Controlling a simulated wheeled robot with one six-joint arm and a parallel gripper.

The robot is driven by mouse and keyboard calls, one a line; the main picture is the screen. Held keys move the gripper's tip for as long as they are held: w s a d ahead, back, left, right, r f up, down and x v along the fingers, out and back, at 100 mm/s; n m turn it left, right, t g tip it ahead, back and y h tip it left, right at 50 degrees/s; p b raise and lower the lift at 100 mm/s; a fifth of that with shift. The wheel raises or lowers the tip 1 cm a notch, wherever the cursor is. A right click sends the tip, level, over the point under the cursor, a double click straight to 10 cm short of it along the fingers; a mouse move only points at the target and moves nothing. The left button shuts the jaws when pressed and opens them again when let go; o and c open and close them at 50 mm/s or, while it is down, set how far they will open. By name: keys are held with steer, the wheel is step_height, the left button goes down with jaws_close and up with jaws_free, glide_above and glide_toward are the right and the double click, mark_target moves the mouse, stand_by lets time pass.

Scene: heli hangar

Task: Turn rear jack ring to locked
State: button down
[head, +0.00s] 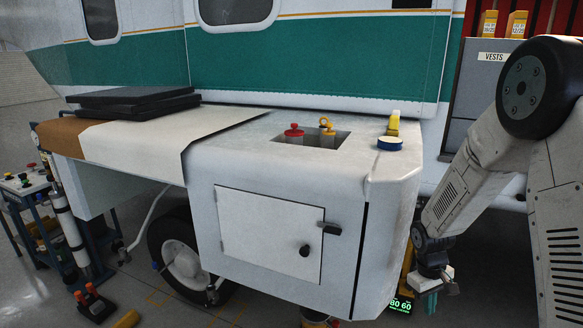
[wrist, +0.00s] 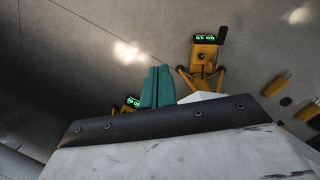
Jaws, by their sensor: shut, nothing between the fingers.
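My gripper (head: 432,300) hangs low at the right of the white cabinet in the head view, its teal fingers shut and empty. In the wrist view the teal fingers (wrist: 157,88) are together and point at the floor. A yellow jack-like stand (wrist: 204,52) with a green display, a black handle and splayed legs stands just right of the fingertips, apart from them. A second yellow unit (wrist: 130,103) with a green display is partly hidden behind the fingers and my gripper body. I cannot tell which is the rear jack, and no locking ring or its setting is readable.
The white cabinet (head: 270,235) with a door fills the middle of the head view, with a wheel (head: 182,262) below left. A red knob (head: 293,134) and a yellow ring-topped part (head: 326,128) sit in its top recess. Yellow pieces (wrist: 278,85) lie right on the floor.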

steer(key=s+a+r+m+t, duration=0.1)
steer(key=s+a+r, duration=0.3)
steer(key=s+r, duration=0.9)
steer(key=s+a+r+m+t+y, duration=0.1)
steer(key=s+a+r, duration=0.4)
steer(key=s+r, duration=0.9)
steer(key=shift+s+a+r+m+t, duration=0.25)
steer(key=shift+r+m+t, duration=0.25)
steer(key=shift+r+m, duration=0.55)
steer(key=shift+r+n, duration=0.2)
steer(key=shift+n, duration=0.05)
